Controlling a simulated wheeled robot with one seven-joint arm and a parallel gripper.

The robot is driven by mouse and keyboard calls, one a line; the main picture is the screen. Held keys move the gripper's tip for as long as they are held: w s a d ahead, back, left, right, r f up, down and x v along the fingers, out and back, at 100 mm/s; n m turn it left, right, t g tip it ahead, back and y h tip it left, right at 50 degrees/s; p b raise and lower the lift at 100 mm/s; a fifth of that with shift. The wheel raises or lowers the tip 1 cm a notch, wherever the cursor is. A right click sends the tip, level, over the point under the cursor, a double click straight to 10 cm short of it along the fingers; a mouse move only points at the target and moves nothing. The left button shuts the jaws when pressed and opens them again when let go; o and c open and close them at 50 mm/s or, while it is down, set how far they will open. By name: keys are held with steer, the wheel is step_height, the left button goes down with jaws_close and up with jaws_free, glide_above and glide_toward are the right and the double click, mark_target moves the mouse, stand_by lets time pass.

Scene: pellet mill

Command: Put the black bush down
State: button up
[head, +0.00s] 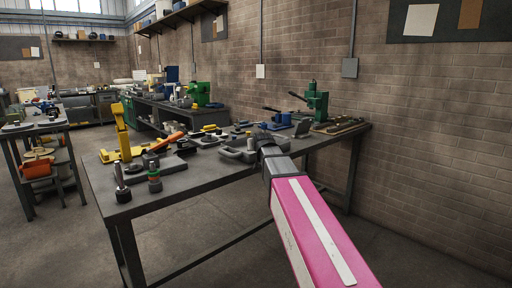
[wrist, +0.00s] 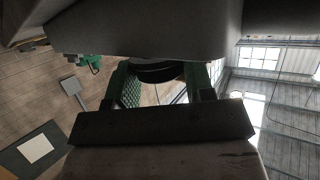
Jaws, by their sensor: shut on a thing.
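The black bush (wrist: 156,73) shows in the wrist view as a dark round piece between the two green fingers of my gripper (wrist: 160,85). My gripper is shut on it. Part of the bush is hidden behind a grey body across the top of that view. In the head view my gripper (head: 263,138) is at the far end of my pink arm, over the right half of the dark workbench (head: 190,200). There the bush is too small and too covered to make out. I cannot tell its height above the bench.
A grey tray (head: 238,155) lies just left of my gripper. A yellow stand (head: 122,140), two upright spindle-like tools (head: 154,180), a green press (head: 316,100) and a blue vise (head: 284,117) stand on the bench. A brick wall is behind.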

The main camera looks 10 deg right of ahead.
steer(key=shift+f, duration=0.35)
steer(key=o, duration=1.1)
steer(key=shift+o, duration=0.2)
steer(key=shift+r, duration=0.1)
steer(key=shift+r, duration=0.3)
steer(key=v, duration=1.2)
steer(key=s+d+f+g, duration=0.2)
steer(key=s+f+g, duration=0.2)
steer(key=f, duration=1)
steer(key=s+d+f+g, duration=0.2)
steer(key=s+f+g, duration=0.3)
steer(key=s+f, duration=0.4)
steer(key=s+d+f+g+h, duration=0.1)
steer(key=s+f+g, duration=0.3)
steer(key=f, duration=1.6)
steer(key=s+d, duration=0.1)
steer(key=s, duration=0.2)
steer(key=shift+s+d+m+g, duration=0.2)
steer(key=shift+d+m+g, duration=0.1)
steer(key=shift+d+m, duration=0.1)
